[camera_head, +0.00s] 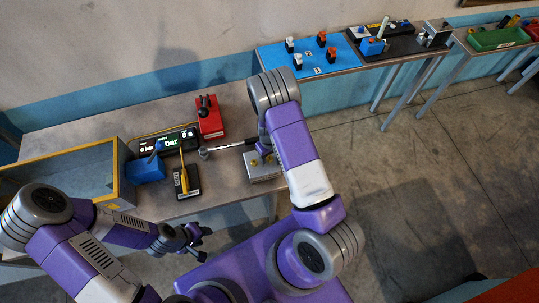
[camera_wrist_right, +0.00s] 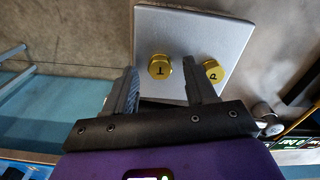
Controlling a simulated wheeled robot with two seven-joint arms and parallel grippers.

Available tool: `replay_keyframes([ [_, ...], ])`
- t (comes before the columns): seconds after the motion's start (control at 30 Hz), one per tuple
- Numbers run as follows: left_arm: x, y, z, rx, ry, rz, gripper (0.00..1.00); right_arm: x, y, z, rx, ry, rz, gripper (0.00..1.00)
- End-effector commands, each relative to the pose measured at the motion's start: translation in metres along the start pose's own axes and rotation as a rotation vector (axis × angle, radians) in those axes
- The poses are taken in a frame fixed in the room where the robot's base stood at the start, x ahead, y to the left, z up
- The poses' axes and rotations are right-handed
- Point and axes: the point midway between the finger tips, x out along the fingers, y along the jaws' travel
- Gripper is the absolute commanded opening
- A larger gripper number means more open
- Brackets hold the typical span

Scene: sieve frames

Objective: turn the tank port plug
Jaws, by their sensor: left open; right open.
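Two brass hex plugs stand on a light grey metal block (camera_head: 266,172), also seen in the right wrist view (camera_wrist_right: 218,30). The plug marked T (camera_wrist_right: 160,67) is on the left there, and the plug marked P (camera_wrist_right: 212,72) is on the right. My right gripper (camera_head: 263,151) is open over the block. In the right wrist view its fingers lie either side of the T plug, with one finger between T and P. I cannot tell whether they touch a plug. My left gripper (camera_head: 190,240) is open and empty, in front of the table's near edge.
A long tool with a black handle (camera_head: 231,146) lies left of the block. Behind and left are a red unit with a lever (camera_head: 210,120), a bar display (camera_head: 165,142), a blue block (camera_head: 147,170), a black unit with a yellow lever (camera_head: 187,184) and a yellow-rimmed bin (camera_head: 121,172).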

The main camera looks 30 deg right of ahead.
Motion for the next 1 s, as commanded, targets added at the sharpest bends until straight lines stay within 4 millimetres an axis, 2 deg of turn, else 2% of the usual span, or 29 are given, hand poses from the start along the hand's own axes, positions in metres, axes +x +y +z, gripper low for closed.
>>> replay_keyframes([
  [0.33,-0.0003,0.0001,0.0000,0.000,0.000,0.000,0.43,0.0056,0.0000,0.0002,0.002,0.000,0.000,0.56],
  [0.7,-0.0003,0.0001,0.0000,0.000,0.000,0.000,0.43,0.0053,-0.0001,0.0003,0.001,0.000,0.000,0.00],
  [1.0,0.0015,-0.0006,0.0000,0.000,0.000,0.000,0.43,0.0055,-0.0001,0.0002,0.040,0.000,0.000,0.00],
])
